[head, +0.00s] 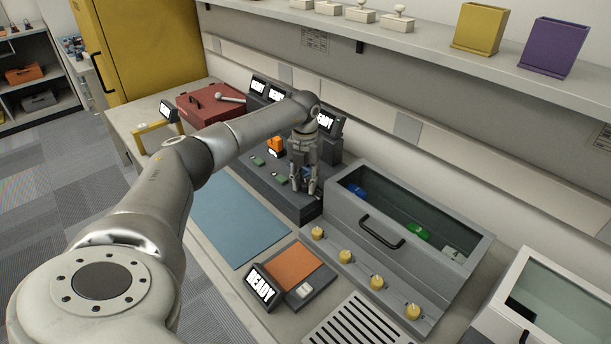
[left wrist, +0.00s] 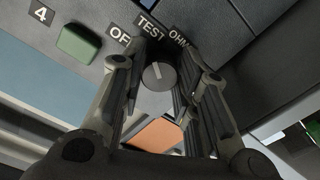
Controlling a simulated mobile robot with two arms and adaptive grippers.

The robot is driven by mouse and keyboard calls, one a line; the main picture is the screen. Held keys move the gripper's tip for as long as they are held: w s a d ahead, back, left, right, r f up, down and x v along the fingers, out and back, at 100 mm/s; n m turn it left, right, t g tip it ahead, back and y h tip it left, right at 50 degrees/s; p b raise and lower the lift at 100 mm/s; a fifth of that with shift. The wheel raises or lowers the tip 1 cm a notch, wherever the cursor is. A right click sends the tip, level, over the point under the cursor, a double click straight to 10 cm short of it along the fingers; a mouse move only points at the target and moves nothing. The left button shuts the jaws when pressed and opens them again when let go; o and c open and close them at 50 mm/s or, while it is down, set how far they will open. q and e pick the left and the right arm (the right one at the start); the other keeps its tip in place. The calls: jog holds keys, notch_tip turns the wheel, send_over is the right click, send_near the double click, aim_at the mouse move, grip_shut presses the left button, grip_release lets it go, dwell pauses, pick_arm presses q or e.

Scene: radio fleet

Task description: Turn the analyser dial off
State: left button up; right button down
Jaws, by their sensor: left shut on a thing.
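The analyser dial (left wrist: 158,76) is a round grey knob with a pale pointer mark. It sits in the middle of the left wrist view, below the labels OFF (partly hidden), TEST and OHM (end cut off). The mark appears to point up toward TEST. My left gripper (left wrist: 160,92) has its fingers on both sides of the dial and is shut on it. In the head view my left gripper (head: 304,190) reaches down to the front right end of the dark grey analyser (head: 300,211), and it hides the dial there. My right gripper is out of view.
A green button (left wrist: 78,43) is left of the dial. A blue mat (head: 233,217) lies in front of the analyser. A grey glass-topped case (head: 352,225) with yellow knobs stands close on the right. A READY stand with an orange pad (head: 295,268) is nearer the front.

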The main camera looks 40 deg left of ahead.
aim_at(305, 182)
pick_arm(q)
jog(key=n, duration=0.2)
jog(key=n+p, duration=0.1)
jog(key=shift+r+n+p, duration=0.2)
jog(key=shift+n+p, duration=0.1)
jog(key=shift+n, duration=0.1)
jog(key=shift+a+f+n+p, duration=0.1)
jog(key=shift+n+p, duration=0.55)
jog(key=shift+n, duration=0.85)
jog(key=shift+w, duration=0.1)
jog(key=o, duration=1)
jog(key=shift+f, duration=0.1)
notch_tip(305, 182, up, 12)
jog(key=shift+r, duration=0.1)
